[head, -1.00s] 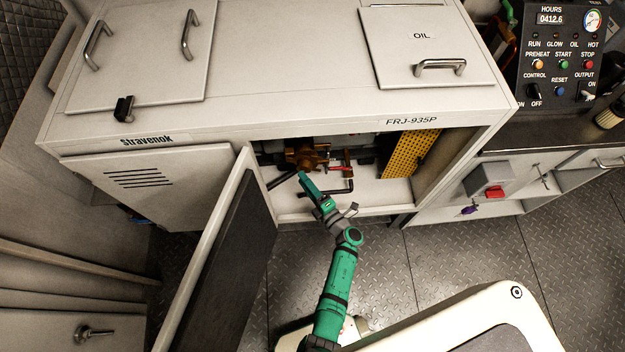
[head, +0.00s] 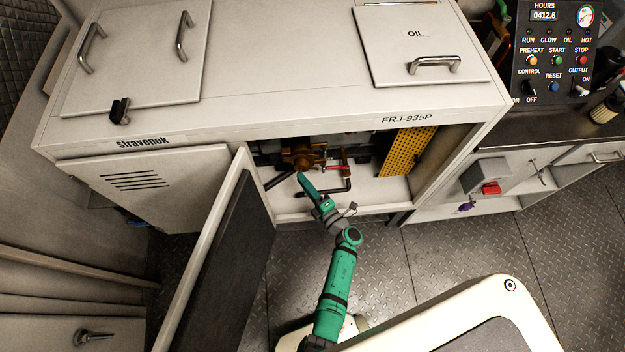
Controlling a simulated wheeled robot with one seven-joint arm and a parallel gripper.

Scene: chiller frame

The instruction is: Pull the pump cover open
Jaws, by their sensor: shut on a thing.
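The open door (head: 222,262) at the left of the cabinet bay stands swung out toward me, its dark inner face showing. I cannot tell whether this door or a smaller part is the pump cover. Inside the bay is a brown pump (head: 303,153) with dark pipes and a red-handled part (head: 334,168). A yellow perforated panel (head: 408,150) stands tilted to its right. My green gripper (head: 303,178) reaches into the bay just below the pump. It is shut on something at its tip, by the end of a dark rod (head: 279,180). The contact is too small to make out.
The cabinet top (head: 300,70) overhangs the bay. The open door closes off the left side of my arm. A control panel (head: 553,65) and a grey box with a red switch (head: 487,182) are at the right. The plated floor (head: 450,255) in front is clear.

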